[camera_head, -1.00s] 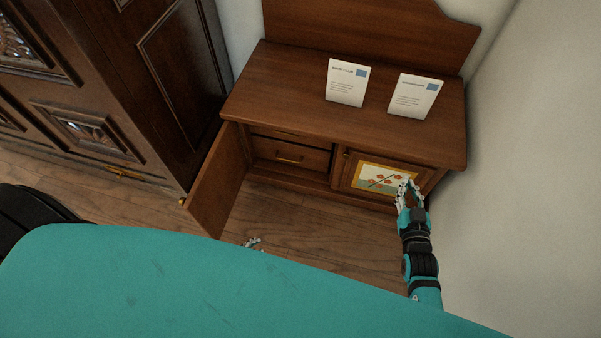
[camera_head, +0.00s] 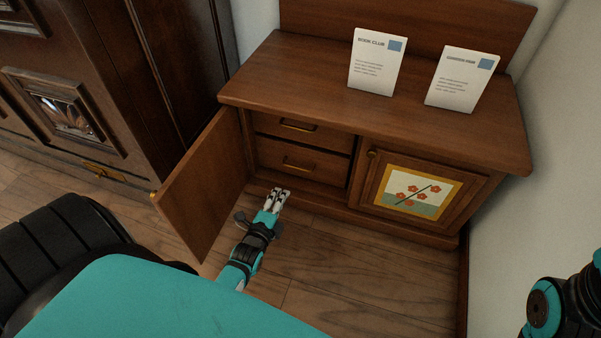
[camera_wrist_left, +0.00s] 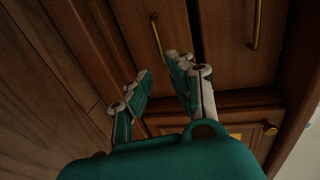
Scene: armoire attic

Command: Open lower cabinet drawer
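The wooden cabinet (camera_head: 335,213) has two stacked drawers behind an open left door (camera_head: 205,185). The lower drawer (camera_head: 325,170) is closed, with a brass bar handle (camera_head: 300,164). In the left wrist view the lower drawer's handle (camera_wrist_left: 157,36) stands just beyond the fingers. The upper drawer (camera_head: 332,138) is closed too. My left gripper (camera_head: 280,192) is in front of and slightly below the lower drawer, apart from its handle. In the left wrist view its fingers (camera_wrist_left: 157,72) are spread and empty. My right gripper is out of view; only part of my right arm shows at the lower right.
The closed right door (camera_head: 420,193) has a flower picture and a knob. Two white cards (camera_head: 376,62) (camera_head: 463,80) stand on the cabinet top. A dark armoire (camera_head: 130,80) stands at left and a wall (camera_head: 530,205) at right. The floor in front is clear.

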